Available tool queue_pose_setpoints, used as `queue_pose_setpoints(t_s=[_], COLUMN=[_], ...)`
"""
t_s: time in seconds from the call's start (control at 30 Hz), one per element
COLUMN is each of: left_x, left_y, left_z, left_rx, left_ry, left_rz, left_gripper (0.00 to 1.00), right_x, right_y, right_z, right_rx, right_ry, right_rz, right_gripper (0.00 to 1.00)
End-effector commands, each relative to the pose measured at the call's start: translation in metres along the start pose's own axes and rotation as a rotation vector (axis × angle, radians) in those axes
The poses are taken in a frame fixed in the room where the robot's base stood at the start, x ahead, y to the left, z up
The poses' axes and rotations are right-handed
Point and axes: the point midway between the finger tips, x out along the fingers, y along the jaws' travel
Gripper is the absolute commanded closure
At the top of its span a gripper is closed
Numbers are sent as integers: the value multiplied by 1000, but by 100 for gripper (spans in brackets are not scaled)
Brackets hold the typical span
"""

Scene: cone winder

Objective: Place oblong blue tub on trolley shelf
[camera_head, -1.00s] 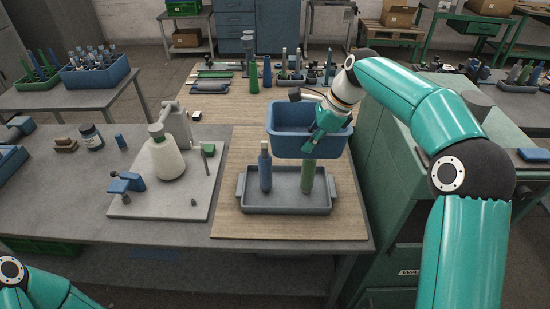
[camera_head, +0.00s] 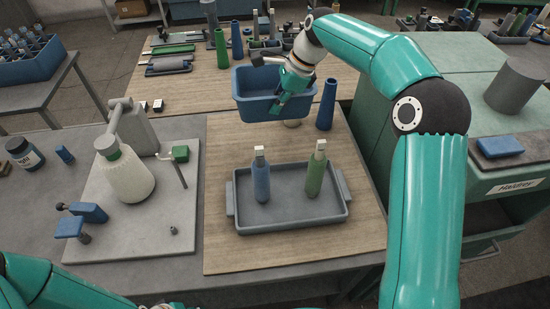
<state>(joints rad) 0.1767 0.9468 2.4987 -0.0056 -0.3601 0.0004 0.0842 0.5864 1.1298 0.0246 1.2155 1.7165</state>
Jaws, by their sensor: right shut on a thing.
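The oblong blue tub (camera_head: 256,108) is near the back of the wooden board, behind the grey tray. My right gripper (camera_head: 289,94) is shut on the tub's near wall, towards its right end. The tub looks upright and seems to hang above the board, though its underside is hard to see. The inside that shows looks empty. My left arm shows only in part at the bottom left, and its gripper is out of view. I cannot make out a trolley shelf for certain.
A grey tray (camera_head: 290,217) with a blue and a green bottle stands in front of the tub. A blue cone (camera_head: 327,104) stands close to the tub's right. Cones and tools crowd the board behind. A green cabinet (camera_head: 510,165) is at the right.

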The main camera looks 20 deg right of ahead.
Motion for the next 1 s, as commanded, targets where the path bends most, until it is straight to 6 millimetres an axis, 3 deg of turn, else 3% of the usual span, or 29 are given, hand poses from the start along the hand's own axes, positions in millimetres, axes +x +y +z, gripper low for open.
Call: queue_pose_setpoints(t_s=[0.3,0.5,0.77,1.0], left_x=[-1,-4,-6,-10], left_y=[0,2,2,4], left_z=[0,0,0,0], left_rx=[0,0,0,0], left_ry=[0,0,0,0], left_rz=[0,0,0,0], left_gripper=[60,60,60,60], right_x=[77,117,137,167], right_y=[9,13,15,19], right_z=[-26,-42,-50,-62], right_rx=[-6,-7,-9,-8], right_ry=[0,-1,-1,-1], right_rz=[11,9,6,8], right_gripper=[100,100,100,100])
